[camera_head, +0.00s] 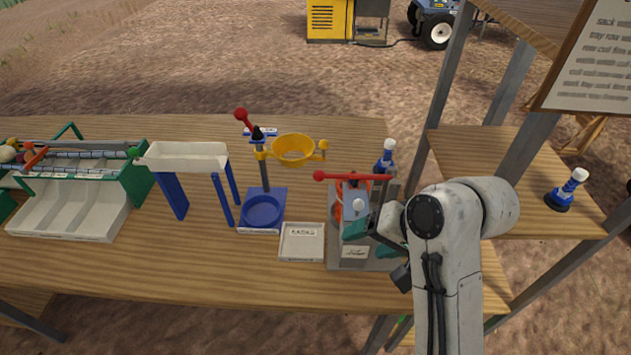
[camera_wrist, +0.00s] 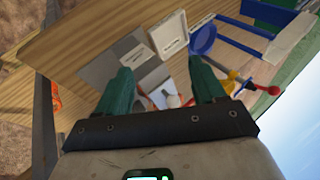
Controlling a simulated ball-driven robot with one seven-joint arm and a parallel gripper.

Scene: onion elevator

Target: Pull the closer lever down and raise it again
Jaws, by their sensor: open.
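In the head view the closer (camera_head: 350,252) is a grey-based machine near the table's right end. Its red lever (camera_head: 345,177) lies about level across the top, with a red ball at its left end. My gripper (camera_head: 369,240) is open, with its teal fingers in front of the closer, below the lever and apart from it. The wrist view shows the open fingers (camera_wrist: 163,75) with part of the closer (camera_wrist: 150,82) between and beyond them. I cannot clearly make out the lever there. My arm and gripper hide the closer's right side.
A blue stand (camera_head: 285,200) with a yellow funnel (camera_head: 294,149) and a red-knobbed lever (camera_head: 241,115) stands left of the closer. A white tray (camera_head: 302,253) lies between them. A blue-white bottle (camera_head: 386,156) stands behind the closer. The table's front strip is clear.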

